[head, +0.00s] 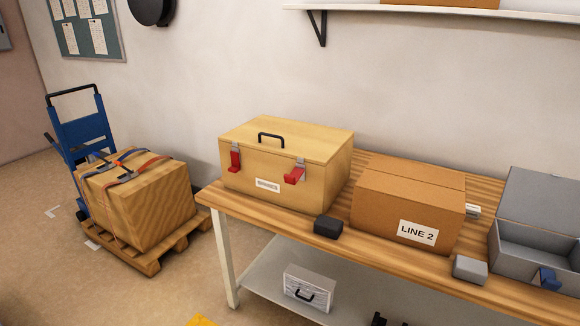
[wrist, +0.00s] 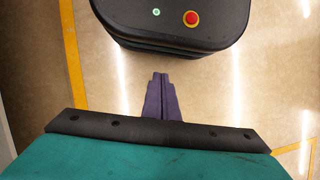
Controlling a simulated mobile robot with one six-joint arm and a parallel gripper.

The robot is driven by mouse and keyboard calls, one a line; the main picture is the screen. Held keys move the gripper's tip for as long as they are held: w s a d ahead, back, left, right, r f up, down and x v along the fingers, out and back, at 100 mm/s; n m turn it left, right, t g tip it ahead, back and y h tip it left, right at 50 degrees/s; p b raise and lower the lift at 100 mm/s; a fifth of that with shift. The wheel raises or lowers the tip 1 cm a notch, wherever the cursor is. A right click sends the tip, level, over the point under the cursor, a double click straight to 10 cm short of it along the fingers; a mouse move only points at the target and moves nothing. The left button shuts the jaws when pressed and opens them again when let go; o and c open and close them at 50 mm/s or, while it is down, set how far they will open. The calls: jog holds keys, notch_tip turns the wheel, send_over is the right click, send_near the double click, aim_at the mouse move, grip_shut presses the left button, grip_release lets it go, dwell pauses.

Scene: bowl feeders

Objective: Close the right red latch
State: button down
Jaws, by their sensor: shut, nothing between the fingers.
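A wooden case (head: 286,165) with a black top handle stands on the left part of the workbench in the head view. Its right red latch (head: 294,175) sticks outward from the front face, tilted away from the wood. Its left red latch (head: 235,161) hangs close to flat against the front. My gripper (wrist: 160,76) shows only in the wrist view, with its dark purple fingers together and nothing between them. It is over the floor beside my own base, and neither the case nor a latch shows in that view.
On the wooden workbench (head: 350,270), a dark block (head: 328,227) sits in front of the case. A cardboard box (head: 408,205) marked LINE 2 stands to its right, then a grey block (head: 470,269) and an open grey box (head: 535,245). A strapped crate (head: 140,205) stands on a pallet at left.

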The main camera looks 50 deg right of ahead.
aim_at(288, 176)
jog(key=w+d+r+t+p, duration=0.2)
jog(key=w+d+r, duration=0.9)
jog(key=w+r, duration=0.4)
jog(key=w+d+r+n+t+p, duration=0.1)
jog(key=w+d+r, duration=0.2)
jog(key=d+r, duration=0.45)
jog(key=w+d+r+t+p, duration=0.15)
jog(key=d+r, duration=0.35)
jog(key=r, duration=0.5)
jog(key=s+d+r+t+p, duration=0.1)
jog(key=d+r, duration=0.5)
jog(key=r, duration=0.7)
jog(key=s+d+r+n+t+p, duration=0.1)
jog(key=s+d+r, duration=0.3)
jog(key=r, duration=1)
jog(key=s+d+r+t+h, duration=0.1)
jog(key=s+d+r, duration=0.1)
jog(key=d+r, duration=0.7)
notch_tip(288, 176, up, 5)
jog(key=shift+s+r+n+p, duration=0.1)
jog(key=shift+s+n+p, duration=0.1)
jog(key=shift+n+p, duration=0.15)
jog(key=shift+d+t, duration=0.1)
jog(key=shift+t, duration=0.15)
